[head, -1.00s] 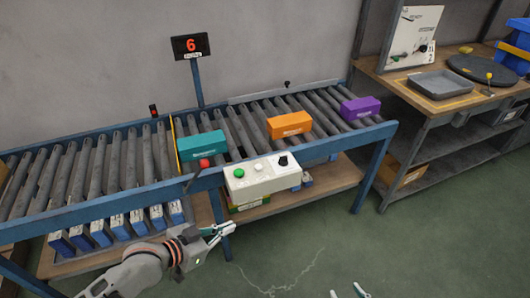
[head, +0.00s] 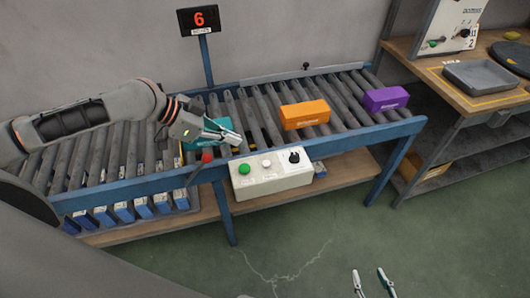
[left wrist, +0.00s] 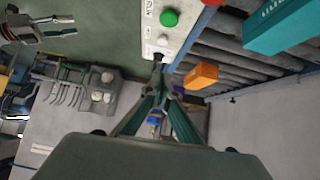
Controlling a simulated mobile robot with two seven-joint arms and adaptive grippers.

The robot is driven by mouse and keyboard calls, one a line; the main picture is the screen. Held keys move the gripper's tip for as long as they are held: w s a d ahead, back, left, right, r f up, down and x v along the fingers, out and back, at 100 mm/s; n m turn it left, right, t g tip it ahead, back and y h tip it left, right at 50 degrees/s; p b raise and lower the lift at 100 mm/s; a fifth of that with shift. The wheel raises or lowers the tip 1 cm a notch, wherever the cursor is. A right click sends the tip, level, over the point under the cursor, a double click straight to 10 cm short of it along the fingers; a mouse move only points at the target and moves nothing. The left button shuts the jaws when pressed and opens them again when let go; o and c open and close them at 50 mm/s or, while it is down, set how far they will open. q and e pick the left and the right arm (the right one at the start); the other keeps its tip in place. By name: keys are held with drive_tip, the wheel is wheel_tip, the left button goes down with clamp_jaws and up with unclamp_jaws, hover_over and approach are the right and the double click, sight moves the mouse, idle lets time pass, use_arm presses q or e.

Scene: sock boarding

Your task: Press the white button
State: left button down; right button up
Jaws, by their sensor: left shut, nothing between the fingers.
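The white button (head: 266,163) is on top of the cream control box (head: 272,181), between a green button (head: 244,169) and a black knob (head: 294,157). In the left wrist view, the white button (left wrist: 163,40) lies beyond my fingertips, past the black knob. My left gripper (head: 234,139) is shut and empty, above the conveyor's front edge, up and left of the white button and apart from it in the head view. Its fingertips (left wrist: 158,66) show in the wrist view. My right gripper (head: 374,276) is at the bottom edge, its two fingers apart.
A teal box (head: 205,132) sits partly behind my left gripper on the roller conveyor. Orange (head: 305,114) and purple (head: 385,99) boxes stand further right. A red knob (head: 207,157) rises left of the control box. A display (head: 198,20) reads 6.

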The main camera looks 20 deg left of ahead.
use_arm(q)
drive_tip(key=shift+s, duration=0.1)
approach(269, 162)
drive_tip(key=d, duration=0.1)
drive_tip(key=w+d, duration=0.2)
drive_tip(key=shift+r, duration=0.3)
drive_tip(key=f, duration=0.1)
drive_tip(key=f+b, duration=0.1)
drive_tip(key=f, duration=0.1)
drive_tip(key=shift+w+d+f, duration=0.15)
drive_tip(key=shift+d+f, duration=0.05)
drive_tip(key=shift+d, duration=0.05)
drive_tip(key=shift+f, duration=0.55)
